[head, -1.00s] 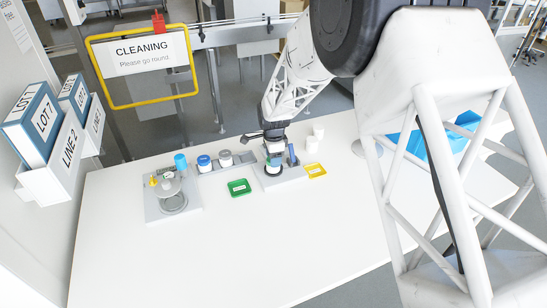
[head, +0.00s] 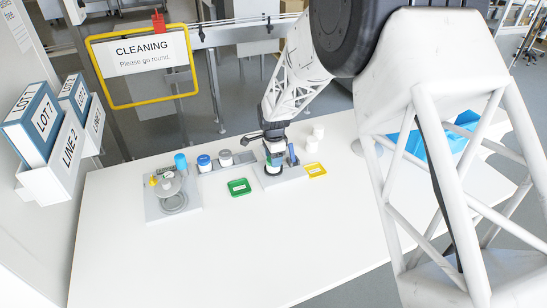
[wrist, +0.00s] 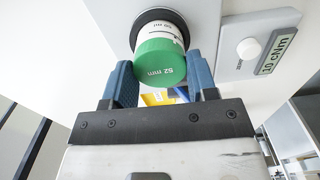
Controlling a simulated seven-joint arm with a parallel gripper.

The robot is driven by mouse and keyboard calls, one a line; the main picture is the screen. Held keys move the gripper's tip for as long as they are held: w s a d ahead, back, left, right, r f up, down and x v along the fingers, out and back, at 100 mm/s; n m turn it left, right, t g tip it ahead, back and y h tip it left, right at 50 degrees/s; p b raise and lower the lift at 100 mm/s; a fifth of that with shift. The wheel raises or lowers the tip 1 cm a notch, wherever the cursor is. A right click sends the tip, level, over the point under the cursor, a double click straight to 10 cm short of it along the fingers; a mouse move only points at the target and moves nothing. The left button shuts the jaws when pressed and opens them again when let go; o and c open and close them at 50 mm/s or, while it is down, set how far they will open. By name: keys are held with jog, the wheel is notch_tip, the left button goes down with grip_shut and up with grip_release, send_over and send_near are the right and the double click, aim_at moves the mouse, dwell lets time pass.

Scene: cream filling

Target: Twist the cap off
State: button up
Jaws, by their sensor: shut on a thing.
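A white jar (wrist: 152,35) with a green cap (wrist: 160,62) marked "52 mm" stands in a black ring on a grey fixture in the wrist view. The cap is seated on the jar. My gripper (wrist: 160,88) has its two blue fingers on either side of the cap and is shut on it. In the head view my gripper (head: 274,158) points down over the fixture (head: 284,181). The green cap and jar are partly hidden there by the fingers.
A plate marked "10 cNm" (wrist: 277,54) sits beside a white button (wrist: 248,48). A green tray (head: 239,187) and a yellow tray (head: 315,170) flank the fixture. Lidded jars (head: 204,161), a filling station (head: 172,190) and white pots (head: 317,131) stand nearby. The front table is clear.

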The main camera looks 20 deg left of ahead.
jog(key=n, duration=0.3)
jog(key=shift+n, duration=0.8)
jog(key=shift+f, duration=0.1)
jog(key=n, duration=0.3)
jog(key=shift+n, duration=1.4)
jog(key=shift+n, duration=2.9)
